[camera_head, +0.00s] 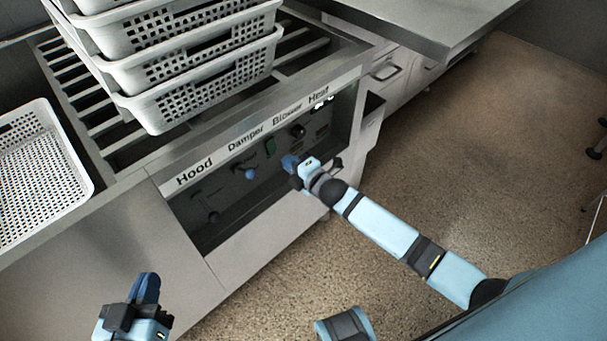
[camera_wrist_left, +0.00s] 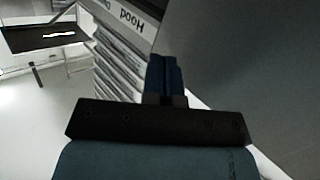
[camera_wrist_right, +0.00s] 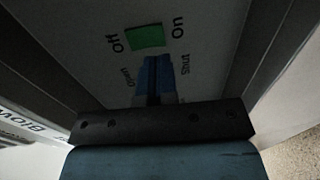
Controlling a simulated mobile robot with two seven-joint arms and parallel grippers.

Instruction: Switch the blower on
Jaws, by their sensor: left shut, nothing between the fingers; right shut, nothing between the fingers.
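The control panel (camera_head: 225,185) is recessed in the front of the bench, under the labels Hood, Damper, Blower and Heat. The green blower switch (camera_head: 270,147) sits on it below the Damper and Blower labels. In the right wrist view the green switch (camera_wrist_right: 146,36) lies between the words Off and On; I cannot tell which way it is set. My right gripper (camera_head: 289,162) is shut and empty, in front of the panel, just right of and below the switch in the head view. My left gripper (camera_head: 148,285) is shut and empty, low at the left, away from the panel.
Stacked white perforated baskets (camera_head: 205,75) stand on the slatted top above. Another basket (camera_head: 35,170) is at the left. Open floor (camera_head: 440,150) lies right.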

